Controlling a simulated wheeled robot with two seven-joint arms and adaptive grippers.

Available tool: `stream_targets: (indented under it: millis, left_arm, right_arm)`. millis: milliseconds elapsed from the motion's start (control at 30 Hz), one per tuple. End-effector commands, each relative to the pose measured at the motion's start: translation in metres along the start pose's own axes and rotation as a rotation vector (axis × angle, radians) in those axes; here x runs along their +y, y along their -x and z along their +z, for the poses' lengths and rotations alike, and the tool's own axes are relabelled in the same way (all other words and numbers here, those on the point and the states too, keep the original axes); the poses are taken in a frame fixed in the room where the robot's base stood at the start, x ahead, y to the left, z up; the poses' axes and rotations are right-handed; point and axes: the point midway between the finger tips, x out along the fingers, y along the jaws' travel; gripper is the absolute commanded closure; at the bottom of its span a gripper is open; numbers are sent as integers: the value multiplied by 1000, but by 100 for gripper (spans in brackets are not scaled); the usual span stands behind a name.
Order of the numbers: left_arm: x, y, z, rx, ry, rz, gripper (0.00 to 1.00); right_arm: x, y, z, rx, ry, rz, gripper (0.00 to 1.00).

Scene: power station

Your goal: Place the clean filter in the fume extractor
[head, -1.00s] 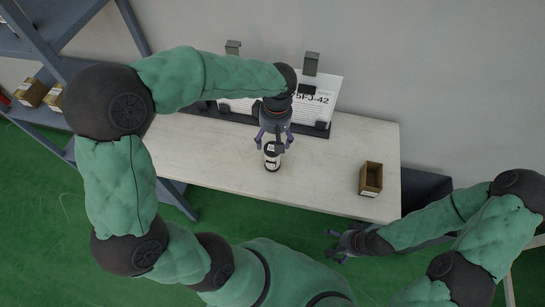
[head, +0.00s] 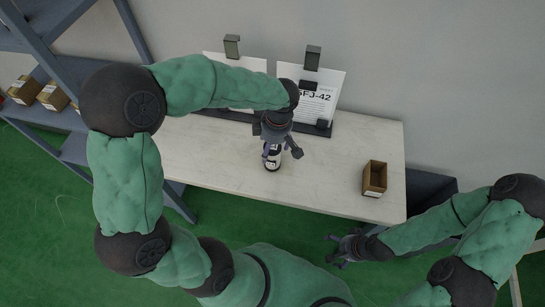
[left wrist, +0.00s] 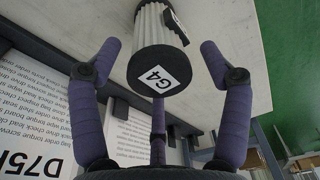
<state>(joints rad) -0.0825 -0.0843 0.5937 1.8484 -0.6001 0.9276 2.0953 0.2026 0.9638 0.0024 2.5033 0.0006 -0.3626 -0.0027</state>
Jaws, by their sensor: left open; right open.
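The filter (head: 272,163) is a white cylinder with black ends, standing on the table near its front edge. In the left wrist view the filter (left wrist: 154,30) shows white pleats, a black cap marked G4 and a small black tab. My left gripper (head: 282,152) is open just over the filter and partly covers it in the head view. In the left wrist view its fingers (left wrist: 160,50) are spread on both sides of the cap, with a gap on each side. My right gripper (head: 334,252) is open and empty in front of the table. I cannot make out the fume extractor.
The pale table (head: 225,165) carries an open brown box (head: 374,178) at its right end. Sign boards (head: 318,98) stand along the back against the wall. A shelf rack (head: 75,70) with small boxes is at the left. The table between filter and box is clear.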

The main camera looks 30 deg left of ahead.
Motion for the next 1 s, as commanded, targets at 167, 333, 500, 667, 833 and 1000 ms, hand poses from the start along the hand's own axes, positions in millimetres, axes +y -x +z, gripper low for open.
stream_targets:
  millis: [167,333,500,667,833,1000]
  left_arm:
    - [0,-11,2,-1,0,1,22]
    - [-1,-34,7,0,-1,0,22]
    - [-1,-53,7,-1,0,0,22]
    - [-1,-53,6,-1,0,2,22]
    - [-1,-53,6,-1,0,2,47]
    - [-1,-53,6,-1,0,2,83]
  right_arm:
    - [2,-6,0,0,0,0,4]
    - [7,-19,-1,0,0,0,4]
    - [9,-26,-1,0,0,0,4]
    - [9,-25,-1,0,0,0,4]
    - [9,-25,-1,0,0,0,4]
    - [9,-25,-1,0,0,0,4]
